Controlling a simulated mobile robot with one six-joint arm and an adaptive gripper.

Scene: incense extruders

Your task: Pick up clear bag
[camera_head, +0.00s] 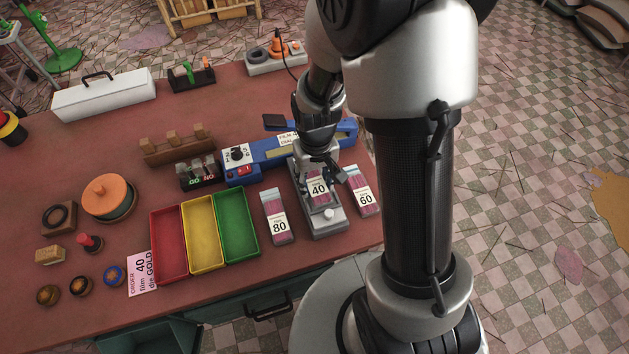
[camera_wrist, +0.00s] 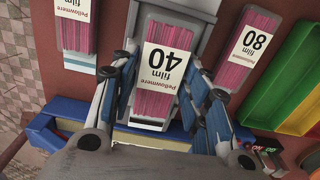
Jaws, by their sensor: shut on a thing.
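A clear bag of pink sticks labelled "film 40" (camera_head: 318,189) lies on a grey metal holder (camera_head: 327,222) at the table's near right. My gripper (camera_head: 322,172) reaches down over the bag from the back. In the wrist view, the same "40" bag (camera_wrist: 164,62) sits between the two fingers of my gripper (camera_wrist: 163,78), which are shut on it. Two similar bags flank the holder: the "80" bag (camera_head: 276,217) on the left and the "60" bag (camera_head: 363,191) on the right. My gripper hides part of the held bag's far end.
The blue sealer (camera_head: 262,163) stands just behind the holder. Red (camera_head: 170,245), yellow (camera_head: 205,233) and green (camera_head: 236,225) trays lie left of the "80" bag. A pink order card (camera_head: 142,274) reads "film 40, die GOLD". The table's right edge is close to the "60" bag.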

